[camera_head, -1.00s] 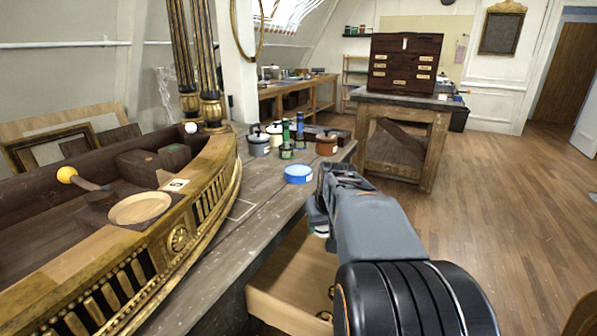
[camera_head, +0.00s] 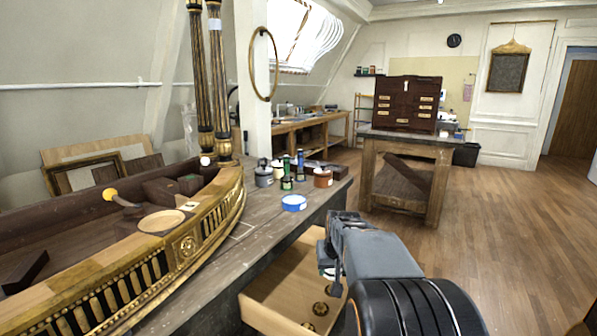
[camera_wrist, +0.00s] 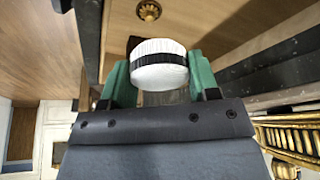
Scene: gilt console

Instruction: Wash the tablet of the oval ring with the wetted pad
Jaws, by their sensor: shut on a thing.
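My gripper (camera_head: 331,262) is shut on a round white pad (camera_wrist: 158,66) with a black band, held between two green fingers in the wrist view. In the head view the gripper is in front of the bench edge, over an open drawer, and the pad is mostly hidden. The gilt console (camera_head: 190,245) curves along the left, apart from the gripper. A small pale tablet (camera_head: 188,206) with a dark mark lies on its top; the mark is too small to read, so I cannot tell whether it is an oval ring.
A blue tin (camera_head: 293,203), a grey pot (camera_head: 264,175), a brown pot (camera_head: 323,177) and green bottles stand on the bench (camera_head: 262,228). A dark chest (camera_head: 407,103) stands on a farther table. The floor at right is clear.

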